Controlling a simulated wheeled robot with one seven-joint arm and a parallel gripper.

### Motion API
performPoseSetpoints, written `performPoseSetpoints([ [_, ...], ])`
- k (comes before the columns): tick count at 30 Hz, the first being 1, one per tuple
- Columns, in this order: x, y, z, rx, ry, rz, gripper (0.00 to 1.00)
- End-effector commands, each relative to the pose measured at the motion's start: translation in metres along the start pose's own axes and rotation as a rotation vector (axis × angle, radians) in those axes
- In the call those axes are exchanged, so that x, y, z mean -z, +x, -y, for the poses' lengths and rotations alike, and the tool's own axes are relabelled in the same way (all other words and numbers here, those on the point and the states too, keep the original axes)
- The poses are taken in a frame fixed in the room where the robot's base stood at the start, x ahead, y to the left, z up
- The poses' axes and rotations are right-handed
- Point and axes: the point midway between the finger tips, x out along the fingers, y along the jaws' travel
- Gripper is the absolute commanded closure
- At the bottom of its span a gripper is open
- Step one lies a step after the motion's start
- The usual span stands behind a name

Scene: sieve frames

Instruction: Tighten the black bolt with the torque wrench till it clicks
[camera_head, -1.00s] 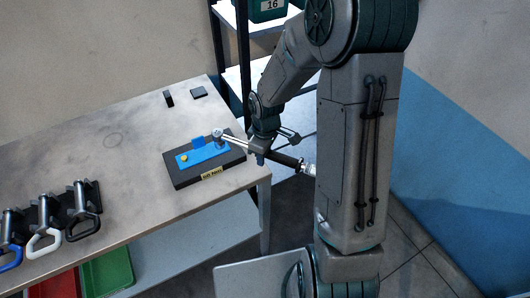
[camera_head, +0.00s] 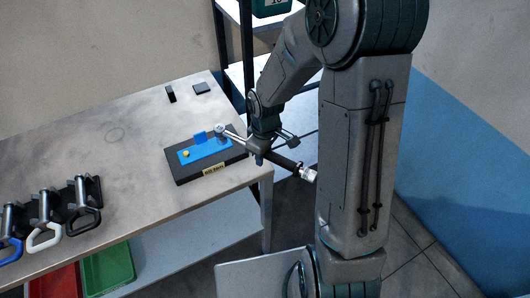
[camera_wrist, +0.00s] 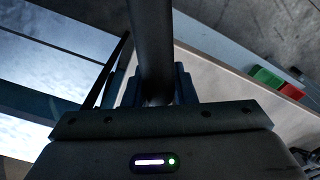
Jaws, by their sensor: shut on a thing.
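The torque wrench (camera_head: 282,162) has a bright shaft, a black grip and a silver end. My gripper (camera_head: 260,154) is shut on it between its head and its silver end. In the wrist view the dark wrench handle (camera_wrist: 152,45) runs up from between my fingers (camera_wrist: 155,92). The black bolt cannot be made out; the wrench head covers that spot. A yellow bolt head (camera_head: 186,153) shows at the plate's left end.
The block lies near the right end of a grey table (camera_head: 120,165). Several handled tools (camera_head: 45,225) stand at the left. Red (camera_head: 55,282) and green bins (camera_head: 107,268) sit below. The table's middle is clear.

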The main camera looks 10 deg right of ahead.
Motion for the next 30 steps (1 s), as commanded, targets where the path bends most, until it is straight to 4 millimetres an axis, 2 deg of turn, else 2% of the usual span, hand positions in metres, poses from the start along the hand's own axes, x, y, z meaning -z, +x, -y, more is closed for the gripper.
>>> performPoseSetpoints([
  [14, 0.001, -0.001, 0.002, -0.003, 0.016, -0.002, 1.00],
  [30, 0.001, -0.001, 0.014, -0.006, 0.099, -0.002, 1.00],
])
